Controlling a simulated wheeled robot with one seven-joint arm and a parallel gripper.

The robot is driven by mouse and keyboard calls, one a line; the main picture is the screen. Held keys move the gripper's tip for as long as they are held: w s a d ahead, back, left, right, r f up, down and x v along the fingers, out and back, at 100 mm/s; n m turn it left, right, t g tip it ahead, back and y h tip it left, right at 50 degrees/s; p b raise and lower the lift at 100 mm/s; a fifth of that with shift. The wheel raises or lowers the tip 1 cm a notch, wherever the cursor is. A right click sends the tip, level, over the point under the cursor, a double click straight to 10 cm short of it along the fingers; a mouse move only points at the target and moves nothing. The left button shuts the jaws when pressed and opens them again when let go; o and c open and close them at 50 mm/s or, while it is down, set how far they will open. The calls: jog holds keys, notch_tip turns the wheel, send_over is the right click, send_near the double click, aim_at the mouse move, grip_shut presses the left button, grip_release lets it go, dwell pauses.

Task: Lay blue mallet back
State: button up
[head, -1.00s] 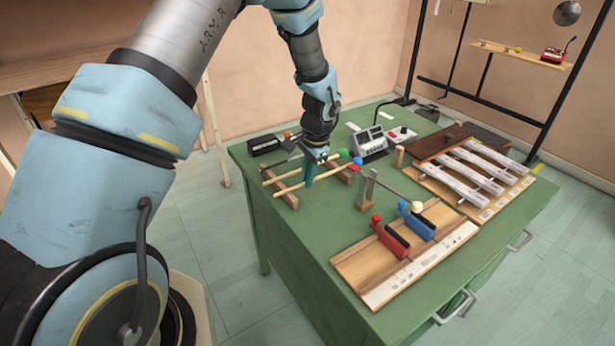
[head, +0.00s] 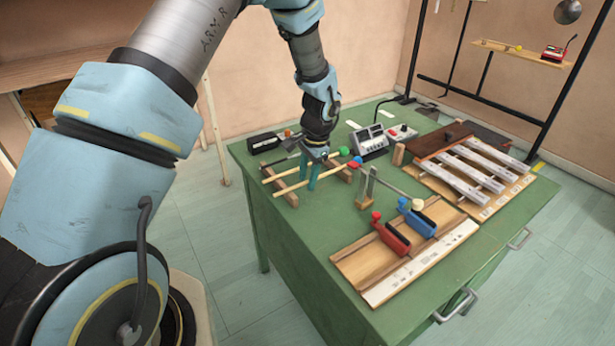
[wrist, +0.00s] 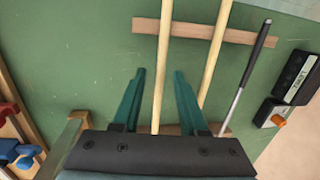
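The blue mallet, a pale wooden stick with a blue head (head: 356,161), lies across the wooden rack (head: 291,199) on the green table. In the wrist view its stick (wrist: 162,75) crosses a rack bar (wrist: 147,25) and runs between my fingers. My gripper (head: 308,183) is open over the rack, with a finger on either side of the stick and visible gaps to both. The fingers also show in the wrist view (wrist: 160,72). The mallet's head is outside the wrist view.
A green-headed mallet (head: 343,151) lies beside it, close to one finger. A dark-handled metal beater (wrist: 257,52) lies beyond. Metal bars (head: 467,172), a wooden tray with red and blue clappers (head: 345,262) and grey device (head: 369,139) stand to the right.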

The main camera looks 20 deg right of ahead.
jog(key=r, duration=0.3)
jog(key=s+r+b, duration=0.1)
jog(key=r, duration=0.3)
jog(key=d+r+b, duration=0.1)
jog(key=r, duration=0.2)
jog(key=shift+s+r, duration=0.15)
jog(key=shift+r, duration=0.15)
jog(key=a+r+n, duration=0.2)
jog(key=a+n, duration=0.2)
jog(key=a, duration=0.6)
jog(key=a+r+n, duration=0.2)
jog(key=a+n, duration=0.2)
jog(key=a, duration=0.7)
jog(key=s+a+n, duration=0.2)
jog(key=a, duration=0.2)
jog(key=s+a+n+h, duration=0.1)
jog(key=s+a+n, duration=0.1)
jog(key=s+a, duration=0.1)
jog(key=s+a+n, duration=0.2)
jog(key=a, duration=0.3)
jog(key=shift+s+a+r+n, duration=0.2)
jog(key=shift+s+r+n, duration=0.1)
jog(key=shift+s+r, duration=0.1)
